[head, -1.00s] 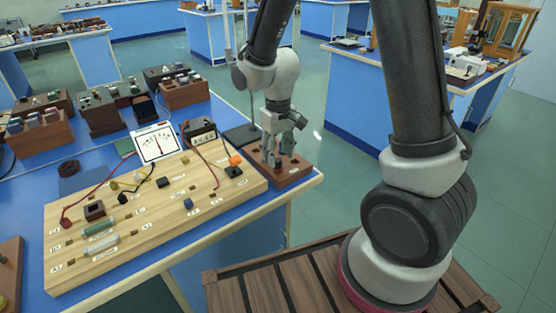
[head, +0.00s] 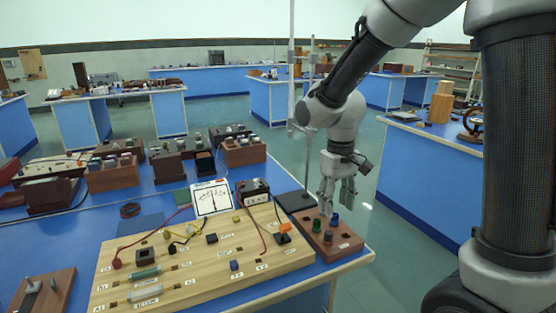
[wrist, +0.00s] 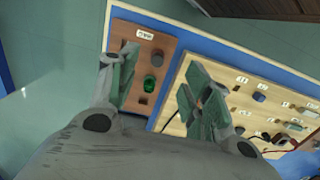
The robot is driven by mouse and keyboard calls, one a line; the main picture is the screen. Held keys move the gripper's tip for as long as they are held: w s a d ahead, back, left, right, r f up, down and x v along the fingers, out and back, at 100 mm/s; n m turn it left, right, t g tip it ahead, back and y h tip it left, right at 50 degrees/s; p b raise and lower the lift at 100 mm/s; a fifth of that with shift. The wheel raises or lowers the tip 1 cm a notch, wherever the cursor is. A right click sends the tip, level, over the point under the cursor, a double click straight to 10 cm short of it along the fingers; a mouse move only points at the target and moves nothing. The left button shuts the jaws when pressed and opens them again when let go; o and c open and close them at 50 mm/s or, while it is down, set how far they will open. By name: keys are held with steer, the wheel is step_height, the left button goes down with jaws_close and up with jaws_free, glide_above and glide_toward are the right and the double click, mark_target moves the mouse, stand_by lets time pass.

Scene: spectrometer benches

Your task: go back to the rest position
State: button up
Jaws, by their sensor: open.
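My gripper (head: 337,197) hangs from my arm at the right end of the bench, fingers pointing down. It is above a small dark red block (head: 341,238) that holds several plugs, among them a green one (head: 316,225), a blue one (head: 334,220) and a grey one (head: 328,237). In the wrist view my gripper (wrist: 160,90) has its two fingers spread wide, with nothing between them. The block (wrist: 128,60) lies below and beyond the fingers there, with the green plug (wrist: 150,84) showing.
A wooden circuit board (head: 205,262) with a white meter (head: 211,199) lies on the blue bench left of my gripper. A thin metal stand (head: 307,160) rises close behind my gripper. Open floor (head: 385,235) lies to the right, before another blue bench (head: 430,175).

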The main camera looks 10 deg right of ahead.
steer(key=s+d+r+m+t, duration=0.3)
steer(key=s+d+r+t, duration=0.2)
steer(key=s+d+r, duration=0.9)
steer(key=s, duration=0.3)
steer(key=shift+s+d+m, duration=0.15)
steer(key=shift+s+m, duration=0.15)
steer(key=shift+m, duration=0.1)
